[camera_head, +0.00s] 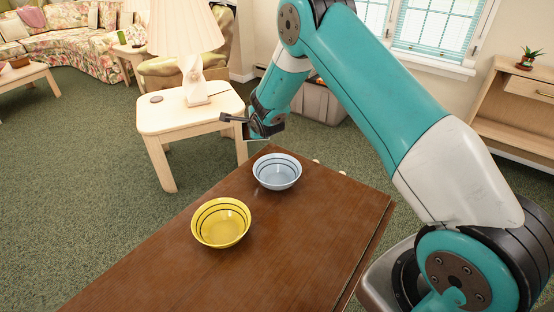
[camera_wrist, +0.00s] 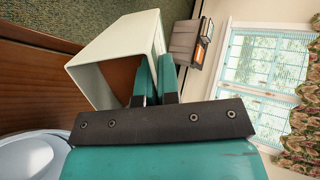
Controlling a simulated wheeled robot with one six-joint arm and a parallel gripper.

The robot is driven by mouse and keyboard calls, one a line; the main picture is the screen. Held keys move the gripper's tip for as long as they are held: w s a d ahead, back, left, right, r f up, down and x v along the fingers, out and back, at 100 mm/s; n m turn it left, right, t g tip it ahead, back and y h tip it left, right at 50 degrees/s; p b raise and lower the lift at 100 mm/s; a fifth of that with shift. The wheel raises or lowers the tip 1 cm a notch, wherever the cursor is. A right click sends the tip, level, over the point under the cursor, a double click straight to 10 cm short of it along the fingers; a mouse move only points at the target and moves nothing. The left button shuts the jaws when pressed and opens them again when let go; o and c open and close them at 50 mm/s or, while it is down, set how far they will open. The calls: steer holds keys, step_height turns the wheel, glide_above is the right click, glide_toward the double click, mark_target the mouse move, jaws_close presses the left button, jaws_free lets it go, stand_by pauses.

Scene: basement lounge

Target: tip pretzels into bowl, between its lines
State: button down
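A light blue bowl (camera_head: 277,172) with dark lines inside stands upright on the brown table, near its far end. A yellow bowl (camera_head: 221,223) with dark lines stands nearer. Both look empty. My gripper (camera_head: 236,118) is above and just left of the blue bowl. In the wrist view my gripper (camera_wrist: 155,80) is shut on the wall of a cream open-topped box (camera_wrist: 112,48), one finger inside and one outside. The box is tilted on its side; its inside looks brown, and no single pretzels can be made out. The blue bowl's rim (camera_wrist: 30,150) shows at lower left.
The brown table (camera_head: 270,250) is clear around the bowls. A pale side table (camera_head: 165,118) with a lamp (camera_head: 190,60) stands beyond its far end. A grey bin (camera_head: 320,104) is behind my arm. A shelf unit (camera_head: 515,110) stands at the right.

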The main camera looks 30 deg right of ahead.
steer(key=w+r+m+g+p, duration=0.1)
steer(key=r+g+p, duration=0.1)
steer(key=w+r+m+g+p, duration=0.2)
steer(key=shift+w+a+r+g, duration=0.2)
steer(key=shift+r+g, duration=0.1)
steer(key=shift+r, duration=0.1)
step_height(320, 180, up, 7)
steer(key=d+m+g+y+p, duration=0.1)
steer(key=m+g+y+p, duration=0.1)
steer(key=m+g+p, duration=0.25)
steer(key=shift+g+y, duration=0.45)
steer(key=shift+y, duration=0.25)
steer(key=f+b, duration=0.1)
steer(key=f, duration=0.2)
steer(key=s+f+b, duration=0.1)
steer(key=f, duration=0.3)
steer(key=f+b, duration=0.1)
steer(key=f, duration=0.3)
steer(key=shift+s+d+f, duration=0.15)
steer(key=shift+s, duration=0.15)
